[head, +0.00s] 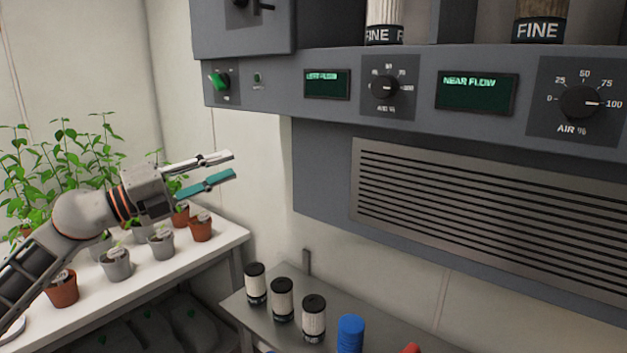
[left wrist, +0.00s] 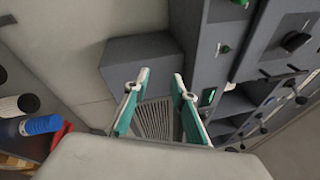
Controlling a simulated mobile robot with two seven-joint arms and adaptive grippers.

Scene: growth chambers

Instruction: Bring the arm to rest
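My left gripper (head: 220,169) reaches in from the left in the head view, in the air in front of the white wall, left of the grey control cabinet (head: 310,215). Its two fingers, with teal pads, are spread apart with nothing between them. In the left wrist view the same left gripper (left wrist: 157,100) shows its two fingers open, with a vented grille (left wrist: 156,118) of the cabinet behind the gap. The gripper touches nothing that I can see. My right gripper is in neither view.
A white bench (head: 140,283) with potted plants stands at the left, beneath and behind my left arm. A grey table (head: 262,323) holds several black-capped canisters (head: 282,300) and a blue ribbed item (head: 351,333). The cabinet carries a green switch (head: 218,80), air dials (head: 580,102) and displays (head: 476,92).

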